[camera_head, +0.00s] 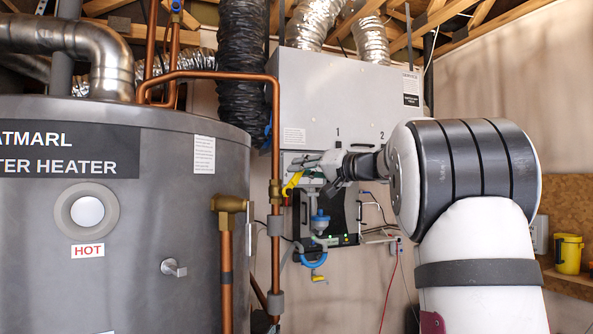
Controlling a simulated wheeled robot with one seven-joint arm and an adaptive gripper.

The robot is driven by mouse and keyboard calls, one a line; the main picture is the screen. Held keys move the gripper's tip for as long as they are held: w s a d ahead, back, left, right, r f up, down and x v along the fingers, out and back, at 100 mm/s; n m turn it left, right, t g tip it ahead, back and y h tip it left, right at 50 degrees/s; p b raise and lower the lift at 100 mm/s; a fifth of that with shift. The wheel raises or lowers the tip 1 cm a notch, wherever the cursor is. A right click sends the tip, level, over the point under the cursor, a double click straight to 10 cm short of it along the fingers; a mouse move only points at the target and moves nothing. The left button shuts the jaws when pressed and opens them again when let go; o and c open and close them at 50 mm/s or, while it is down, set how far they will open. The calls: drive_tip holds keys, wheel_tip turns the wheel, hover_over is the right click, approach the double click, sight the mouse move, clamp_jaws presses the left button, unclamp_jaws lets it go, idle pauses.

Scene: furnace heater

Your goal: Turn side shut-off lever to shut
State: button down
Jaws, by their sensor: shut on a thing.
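A yellow lever (290,185) sits on a brass valve on the vertical copper pipe (276,230), right of the grey water heater tank. The lever is tilted, its free end pointing up and to the right. My gripper (301,167) reaches in from the right, its fingers at the lever's upper end. It is shut on the lever. The fingers partly hide that end, so the exact contact is hard to see.
The large grey water heater (200,240) fills the left, with a brass fitting (229,203) on its side. A grey furnace cabinet (345,95) stands behind my gripper. Below are a blue fitting (320,222) and another small yellow handle (318,278). A yellow container (568,254) is far right.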

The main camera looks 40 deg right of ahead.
wheel_tip(320, 180, down, 6)
drive_tip(key=d+m, duration=0.2)
drive_tip(key=m, duration=0.7)
drive_tip(key=shift+w+d, duration=0.3)
drive_tip(key=shift+f+m, duration=0.1)
drive_tip(key=shift+m, duration=0.2)
drive_tip(key=c, duration=1.5)
unclamp_jaws()
drive_tip(key=v, duration=1.2)
